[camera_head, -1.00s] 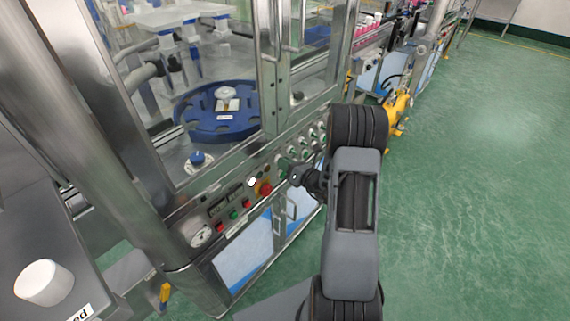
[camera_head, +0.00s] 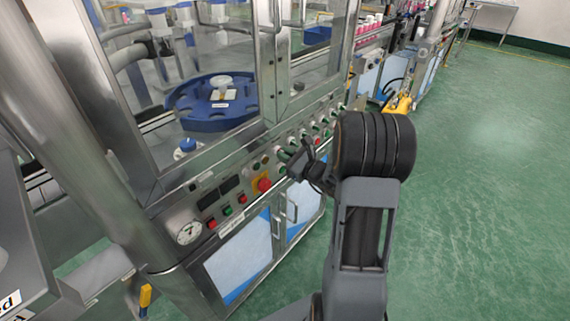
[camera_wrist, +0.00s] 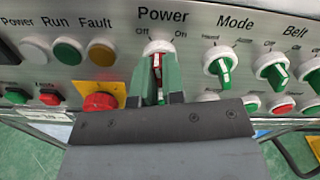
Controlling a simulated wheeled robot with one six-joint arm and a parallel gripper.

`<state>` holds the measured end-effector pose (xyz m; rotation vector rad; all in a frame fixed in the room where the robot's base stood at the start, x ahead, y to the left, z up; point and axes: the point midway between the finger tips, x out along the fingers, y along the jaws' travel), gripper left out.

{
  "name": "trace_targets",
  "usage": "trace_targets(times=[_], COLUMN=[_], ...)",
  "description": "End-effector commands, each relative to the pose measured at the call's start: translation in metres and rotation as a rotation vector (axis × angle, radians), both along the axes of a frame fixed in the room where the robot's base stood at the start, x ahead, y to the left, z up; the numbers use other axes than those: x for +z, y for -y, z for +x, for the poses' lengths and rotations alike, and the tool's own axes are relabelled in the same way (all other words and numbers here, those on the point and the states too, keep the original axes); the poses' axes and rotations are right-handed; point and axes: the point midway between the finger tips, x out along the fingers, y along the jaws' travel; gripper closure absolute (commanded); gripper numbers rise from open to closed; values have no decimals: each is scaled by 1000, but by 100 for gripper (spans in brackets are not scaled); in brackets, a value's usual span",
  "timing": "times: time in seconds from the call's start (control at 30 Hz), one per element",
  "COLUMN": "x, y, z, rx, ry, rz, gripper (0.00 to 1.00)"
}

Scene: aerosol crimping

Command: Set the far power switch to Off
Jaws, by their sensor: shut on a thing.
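In the wrist view the power switch (camera_wrist: 158,48) is a white-ringed rotary knob under the label "Power", with "Off" at upper left and "On" at upper right. My gripper (camera_wrist: 158,75) is shut on its handle, one finger on each side. A red part of the handle shows between the fingers; most of it is hidden, so I cannot tell its exact setting. In the head view my gripper (camera_head: 296,160) is at the front control panel, its fingers against the row of knobs, and it hides the switch.
A red emergency stop (camera_wrist: 100,102) on a yellow plate sits just left of my gripper. The green Mode knob (camera_wrist: 222,66) and Belt knob (camera_wrist: 272,70) are close on the right. A blue turntable (camera_head: 212,108) stands behind glass. Green floor is open at right.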

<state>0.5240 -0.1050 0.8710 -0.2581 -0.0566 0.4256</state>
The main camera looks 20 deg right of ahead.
Motion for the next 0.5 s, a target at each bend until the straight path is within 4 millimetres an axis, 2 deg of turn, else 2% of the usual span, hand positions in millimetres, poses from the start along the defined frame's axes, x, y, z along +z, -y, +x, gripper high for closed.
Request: trace_targets(times=[0.03,0.5], x=[-5,-2], y=[0,0], z=[0,0], rx=[-1,0], ry=[16,103], rz=[-33,-228], gripper=[100,100])
